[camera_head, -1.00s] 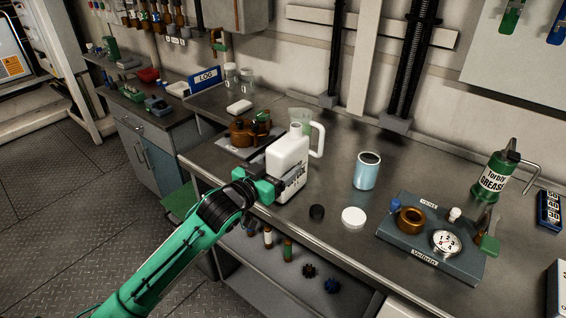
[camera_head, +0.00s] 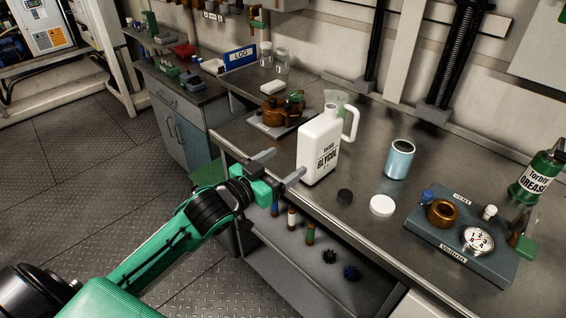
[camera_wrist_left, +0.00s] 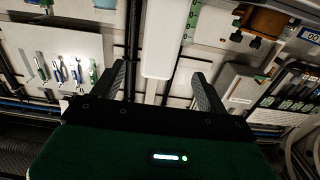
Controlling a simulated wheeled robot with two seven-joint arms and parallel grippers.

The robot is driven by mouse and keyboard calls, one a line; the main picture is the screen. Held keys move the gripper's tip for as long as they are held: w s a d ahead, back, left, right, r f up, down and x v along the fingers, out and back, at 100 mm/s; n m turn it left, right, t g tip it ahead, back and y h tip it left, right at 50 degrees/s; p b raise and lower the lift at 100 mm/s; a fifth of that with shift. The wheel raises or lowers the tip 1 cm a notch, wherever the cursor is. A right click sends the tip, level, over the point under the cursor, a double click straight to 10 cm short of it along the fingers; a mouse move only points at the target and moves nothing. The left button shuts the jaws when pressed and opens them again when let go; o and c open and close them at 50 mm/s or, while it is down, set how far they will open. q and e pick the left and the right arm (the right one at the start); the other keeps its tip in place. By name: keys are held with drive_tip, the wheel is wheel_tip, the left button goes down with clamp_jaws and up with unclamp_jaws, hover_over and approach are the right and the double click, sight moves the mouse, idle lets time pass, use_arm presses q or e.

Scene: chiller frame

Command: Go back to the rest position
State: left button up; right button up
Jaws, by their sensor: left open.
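My left gripper (camera_head: 279,168) is open and empty in the head view, just off the front edge of the workbench (camera_head: 290,199). Its two grey fingers point toward a white glycol jug (camera_head: 319,150), which stands upright on the bench with a gap between them. In the left wrist view my left gripper (camera_wrist_left: 158,90) shows its two fingers spread apart, with a white block shape, probably the jug (camera_wrist_left: 160,40), ahead between them. My right gripper does not show in either view.
A blue cup (camera_head: 399,160), a black cap (camera_head: 345,197) and a white lid (camera_head: 382,206) stand right of the jug. A grey fixture (camera_head: 480,262) with a dial is farther right. Small bottles and gears sit on a lower shelf (camera_head: 290,272). Open floor (camera_head: 80,180) lies left.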

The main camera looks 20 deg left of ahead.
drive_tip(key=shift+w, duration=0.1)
use_arm(q)
drive_tip(key=s+f+n+g+y, duration=0.1)
drive_tip(key=s+f+g+y, duration=0.15)
drive_tip(key=s+f, duration=0.4)
drive_tip(key=s+f+n+g+y, duration=0.15)
drive_tip(key=s+f+g, duration=0.25)
drive_tip(key=f, duration=0.6)
drive_tip(key=s+f+g+y, duration=0.1)
drive_tip(key=s+f+g, duration=0.35)
drive_tip(key=s, duration=0.35)
drive_tip(key=s+f+g+y, duration=0.1)
drive_tip(key=s+f+g, duration=0.2)
drive_tip(key=s+f, duration=0.35)
wheel_tip(320, 180, down, 24)
drive_tip(key=s+p, duration=0.2)
drive_tip(key=p, duration=0.1)
drive_tip(key=s+a+f+g+p, duration=0.2)
drive_tip(key=s+f+p, duration=0.1)
drive_tip(key=s+f, duration=1.4)
drive_tip(key=shift+s+a+f+m, duration=0.35)
drive_tip(key=shift+s+m, duration=0.1)
drive_tip(key=shift+s, duration=0.75)
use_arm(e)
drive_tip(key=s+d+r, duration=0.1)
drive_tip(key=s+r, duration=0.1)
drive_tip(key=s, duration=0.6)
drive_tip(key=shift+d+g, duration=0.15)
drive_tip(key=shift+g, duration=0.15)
